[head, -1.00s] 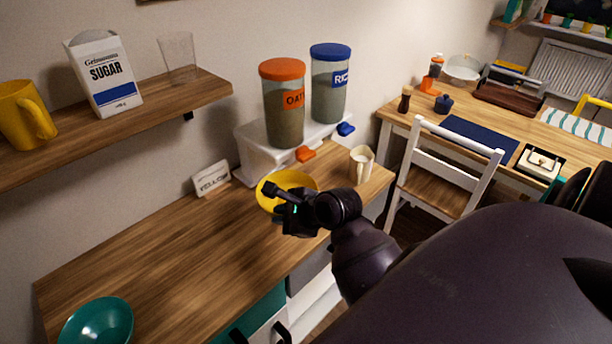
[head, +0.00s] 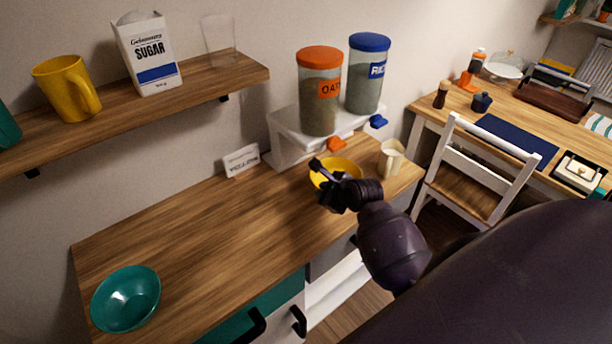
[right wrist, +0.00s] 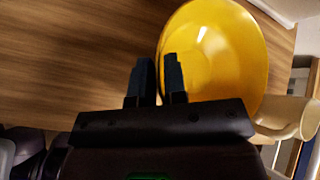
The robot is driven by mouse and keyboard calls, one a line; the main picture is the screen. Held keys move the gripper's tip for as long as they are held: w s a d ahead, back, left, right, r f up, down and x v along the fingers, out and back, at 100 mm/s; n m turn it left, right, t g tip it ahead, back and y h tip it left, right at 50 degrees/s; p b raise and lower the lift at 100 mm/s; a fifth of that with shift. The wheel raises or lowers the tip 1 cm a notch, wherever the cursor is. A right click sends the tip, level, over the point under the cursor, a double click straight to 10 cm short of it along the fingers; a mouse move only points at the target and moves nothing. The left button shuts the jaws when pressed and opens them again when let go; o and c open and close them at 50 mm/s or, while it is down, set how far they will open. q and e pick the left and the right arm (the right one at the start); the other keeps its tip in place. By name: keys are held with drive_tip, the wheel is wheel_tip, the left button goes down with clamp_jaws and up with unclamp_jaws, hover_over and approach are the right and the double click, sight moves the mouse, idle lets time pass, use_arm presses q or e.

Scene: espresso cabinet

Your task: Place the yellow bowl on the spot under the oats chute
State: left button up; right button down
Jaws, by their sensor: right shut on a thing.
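The yellow bowl (head: 345,168) is at the counter's right part, in front of the dispenser stand. In the head view it appears just below the orange oats chute (head: 336,144), under the orange-lidded oats jar (head: 319,100). My right gripper (head: 322,176) is shut on the left side of the bowl. The right wrist view shows the two dark fingers (right wrist: 158,82) at the rim of the bowl (right wrist: 215,50). My arm hides the bowl's near side, and I cannot tell whether the bowl touches the counter. My left gripper is not in view.
A cream pitcher (head: 391,158) stands close right of the bowl. The white dispenser stand (head: 285,140) also holds the blue-lidded rice jar (head: 366,75). A small card (head: 241,160) leans at the wall. A teal bowl (head: 126,299) sits front left. The middle counter is clear.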

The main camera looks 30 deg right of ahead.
sight(313, 179)
drive_tip(key=w, duration=0.5)
drive_tip(key=shift+w, duration=0.4)
drive_tip(key=w, duration=0.3)
drive_tip(key=shift+w+a+r, duration=0.1)
drive_tip(key=shift+w, duration=0.05)
drive_tip(key=shift+f, duration=0.8)
drive_tip(key=c, duration=1.2)
unclamp_jaws()
drive_tip(key=shift+f, duration=0.15)
drive_tip(key=shift+o, duration=0.2)
